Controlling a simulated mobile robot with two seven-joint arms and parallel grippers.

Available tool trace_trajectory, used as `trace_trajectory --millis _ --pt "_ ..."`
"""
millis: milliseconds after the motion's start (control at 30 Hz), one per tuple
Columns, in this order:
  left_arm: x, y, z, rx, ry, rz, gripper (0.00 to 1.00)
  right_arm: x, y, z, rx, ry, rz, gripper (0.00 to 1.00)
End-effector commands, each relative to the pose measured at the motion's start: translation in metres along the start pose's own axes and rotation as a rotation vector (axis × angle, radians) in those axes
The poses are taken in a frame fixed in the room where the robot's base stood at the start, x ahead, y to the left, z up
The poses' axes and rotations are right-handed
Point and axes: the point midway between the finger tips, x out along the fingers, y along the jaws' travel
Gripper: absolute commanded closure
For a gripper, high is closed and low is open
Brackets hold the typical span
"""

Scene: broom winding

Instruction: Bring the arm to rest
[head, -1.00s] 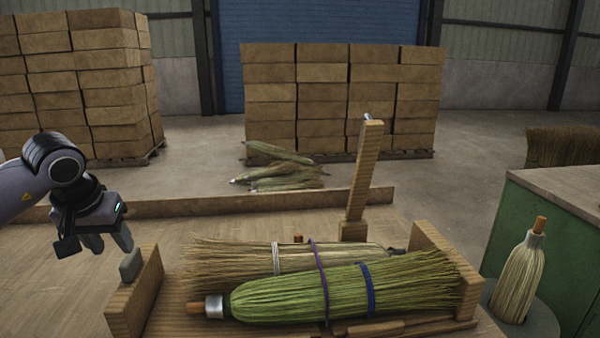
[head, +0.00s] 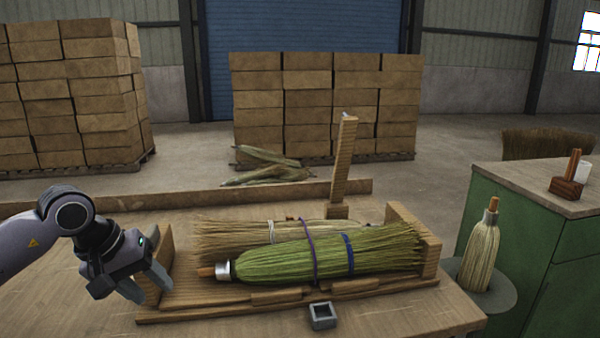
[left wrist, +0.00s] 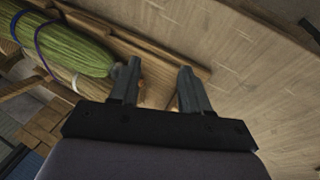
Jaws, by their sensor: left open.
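My left gripper (head: 154,287) hangs at the left end of the wooden cradle (head: 200,298), with its fingers apart and nothing between them. In the left wrist view its two open fingers (left wrist: 157,92) point toward the cradle's edge and the table. A green broom (head: 290,260) lies in the cradle with its short handle toward the gripper, and a tan broom (head: 215,240) lies behind it. A purple band and a blue band cross the green broom; it also shows in the left wrist view (left wrist: 70,45). My right gripper is not in view.
A small grey square holder (head: 322,316) sits on the table in front of the cradle. A wooden post (head: 344,165) rises behind the brooms. A green cabinet (head: 570,260) and an upright broom (head: 483,250) stand at right. The table's left front is clear.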

Motion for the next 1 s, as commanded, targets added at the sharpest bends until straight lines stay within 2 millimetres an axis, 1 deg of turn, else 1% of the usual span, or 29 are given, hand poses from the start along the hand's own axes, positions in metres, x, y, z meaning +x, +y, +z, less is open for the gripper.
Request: trace_trajectory --millis 33,67,100,167,200,267,300,333,400,467,500,567,600,667,700,767,833,867,900,967,1000 --pt "0.017 0.018 0.019 -0.062 -0.067 0.083 0.53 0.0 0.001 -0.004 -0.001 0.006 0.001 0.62" --pt "0.024 0.029 0.03 -0.109 -0.106 0.134 0.53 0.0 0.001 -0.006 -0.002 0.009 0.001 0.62" --pt "0.034 0.044 0.044 -0.177 -0.163 0.203 0.53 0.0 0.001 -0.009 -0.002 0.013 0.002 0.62" --pt "0.044 0.066 0.067 -0.296 -0.262 0.305 0.53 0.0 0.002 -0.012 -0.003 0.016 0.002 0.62" --pt "0.049 0.081 0.081 -0.387 -0.335 0.373 0.53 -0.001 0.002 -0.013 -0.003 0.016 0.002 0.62" --pt "0.053 0.102 0.102 -0.536 -0.454 0.466 0.53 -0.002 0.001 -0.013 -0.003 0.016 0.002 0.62" --pt "0.054 0.115 0.114 -0.642 -0.538 0.522 0.53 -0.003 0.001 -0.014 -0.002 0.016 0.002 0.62" --pt "0.054 0.124 0.122 -0.724 -0.603 0.561 0.53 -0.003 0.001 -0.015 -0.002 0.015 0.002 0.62" --pt "0.051 0.142 0.137 -0.926 -0.76 0.64 0.53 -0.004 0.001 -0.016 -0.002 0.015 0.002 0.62" --pt "0.048 0.153 0.145 -1.109 -0.9 0.695 0.53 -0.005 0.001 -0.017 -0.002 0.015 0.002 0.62" --pt "0.045 0.159 0.148 -1.234 -0.996 0.725 0.53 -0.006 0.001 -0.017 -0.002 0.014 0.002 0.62" --pt "0.042 0.164 0.151 -1.428 -1.143 0.759 0.53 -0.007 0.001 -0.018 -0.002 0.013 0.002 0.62" --pt "0.041 0.165 0.15 -1.562 -1.243 0.776 0.53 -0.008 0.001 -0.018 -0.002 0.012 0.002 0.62" --pt "0.041 0.164 0.148 -1.765 -1.394 0.79 0.53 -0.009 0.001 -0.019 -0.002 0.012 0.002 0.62" --pt "0.042 0.16 0.146 -1.902 -1.497 0.794 0.53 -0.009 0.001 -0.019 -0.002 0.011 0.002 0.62" --pt "0.047 0.151 0.141 -2.113 -1.652 0.79 0.53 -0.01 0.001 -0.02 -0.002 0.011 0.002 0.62" --pt "0.056 0.136 0.138 -2.359 -1.838 0.771 0.53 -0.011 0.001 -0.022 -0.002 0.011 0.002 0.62" --pt "0.061 0.128 0.137 2.354 1.832 -0.723 0.53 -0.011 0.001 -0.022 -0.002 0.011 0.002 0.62" --pt "0.069 0.116 0.136 2.236 1.737 -0.633 0.53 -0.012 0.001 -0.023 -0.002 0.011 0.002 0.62" --pt "0.084 0.095 0.138 2.052 1.594 -0.508 0.53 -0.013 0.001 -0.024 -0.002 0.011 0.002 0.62" --pt "0.094 0.08 0.141 1.925 1.498 -0.433 0.53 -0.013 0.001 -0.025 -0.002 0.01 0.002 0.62"
